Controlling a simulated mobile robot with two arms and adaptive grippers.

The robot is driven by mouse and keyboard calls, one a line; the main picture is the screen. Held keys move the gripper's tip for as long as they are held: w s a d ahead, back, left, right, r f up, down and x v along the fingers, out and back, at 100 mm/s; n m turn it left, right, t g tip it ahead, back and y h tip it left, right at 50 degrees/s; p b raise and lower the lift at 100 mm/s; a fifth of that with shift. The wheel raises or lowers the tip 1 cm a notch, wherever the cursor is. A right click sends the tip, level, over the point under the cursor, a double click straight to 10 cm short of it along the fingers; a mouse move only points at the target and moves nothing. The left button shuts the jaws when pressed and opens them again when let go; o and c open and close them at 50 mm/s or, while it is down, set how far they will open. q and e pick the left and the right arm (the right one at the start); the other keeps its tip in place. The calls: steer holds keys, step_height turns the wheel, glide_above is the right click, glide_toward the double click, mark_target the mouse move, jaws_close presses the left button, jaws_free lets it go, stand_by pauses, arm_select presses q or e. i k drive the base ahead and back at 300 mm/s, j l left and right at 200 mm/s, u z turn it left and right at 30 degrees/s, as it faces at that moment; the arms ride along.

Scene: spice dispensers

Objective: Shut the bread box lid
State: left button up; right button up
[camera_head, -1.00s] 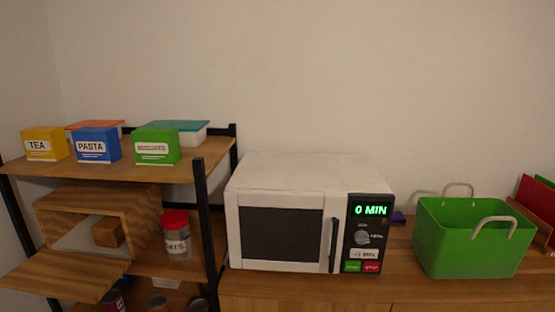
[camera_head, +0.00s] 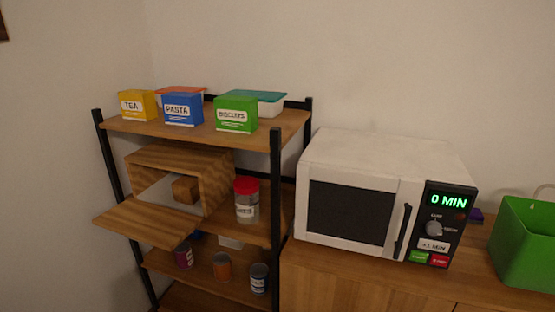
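The wooden bread box (camera_head: 182,156) stands on the middle shelf of the rack at the left. Its lid (camera_head: 150,221) is folded down, sticking out flat past the shelf's front edge, so the box is open. A brown block-like item (camera_head: 186,189) sits inside. Neither of my grippers shows in the head view.
A jar with a red lid (camera_head: 247,200) stands just right of the bread box. Tea, pasta and biscuits boxes (camera_head: 236,114) and two lidded containers are on the top shelf. Cans (camera_head: 221,266) stand below. A microwave (camera_head: 380,192) and green basket (camera_head: 527,240) are on the right counter.

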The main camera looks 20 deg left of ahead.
mark_target(147, 223)
steer(key=u, duration=0.85)
steer(key=i+j+u, duration=0.25)
steer(key=i+u, duration=0.25)
steer(key=i+l, duration=0.05)
steer(key=i, duration=0.05)
